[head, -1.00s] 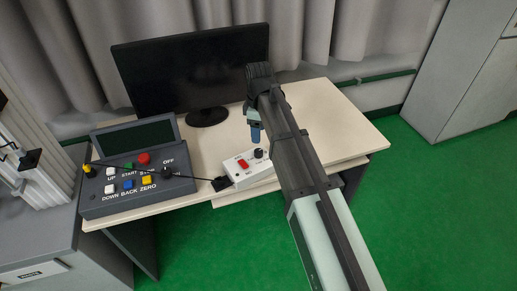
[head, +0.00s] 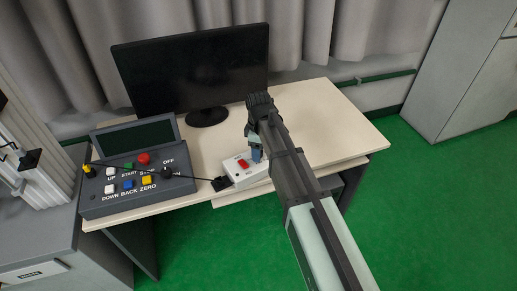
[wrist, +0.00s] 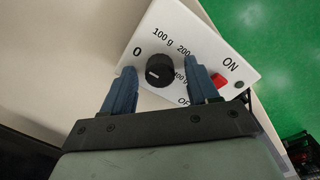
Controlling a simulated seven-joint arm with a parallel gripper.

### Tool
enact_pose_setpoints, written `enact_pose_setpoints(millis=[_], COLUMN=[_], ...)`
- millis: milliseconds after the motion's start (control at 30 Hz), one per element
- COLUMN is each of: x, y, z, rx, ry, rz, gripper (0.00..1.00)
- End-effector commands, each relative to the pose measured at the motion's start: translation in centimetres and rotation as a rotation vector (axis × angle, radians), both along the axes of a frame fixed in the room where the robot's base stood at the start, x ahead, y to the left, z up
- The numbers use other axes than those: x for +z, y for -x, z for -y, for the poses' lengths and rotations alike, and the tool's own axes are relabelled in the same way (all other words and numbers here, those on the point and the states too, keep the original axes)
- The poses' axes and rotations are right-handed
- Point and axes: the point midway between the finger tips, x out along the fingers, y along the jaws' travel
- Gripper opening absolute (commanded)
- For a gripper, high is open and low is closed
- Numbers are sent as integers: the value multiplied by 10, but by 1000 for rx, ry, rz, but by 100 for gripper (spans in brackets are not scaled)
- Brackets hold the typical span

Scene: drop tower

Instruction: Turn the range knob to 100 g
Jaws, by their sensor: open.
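The range knob (wrist: 160,70) is black and round on a white box (wrist: 210,50), with printed labels 0, 100 g, 200 and a partly covered one around it. Its short white mark is on its left side, not toward the 100 g label at the top. In the wrist view my gripper (wrist: 162,72) is open, with one blue finger on each side of the knob and visible gaps to it. In the head view my gripper (head: 256,153) is low over the right part of the white box (head: 240,178) and hides the knob.
A red switch (wrist: 219,80) with ON and OFF labels sits close to the right finger. A monitor (head: 190,72) stands behind. The desk's right side (head: 335,120) is clear.

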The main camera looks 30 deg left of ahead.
Motion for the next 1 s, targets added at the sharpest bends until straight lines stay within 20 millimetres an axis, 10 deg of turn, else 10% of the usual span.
enact_pose_setpoints(millis=[667, 1000], x=[0, 0], y=[0, 0], z=[0, 0], rx=[0, -49], ry=[0, 0], rz=[0, 0], gripper=[5, 3])
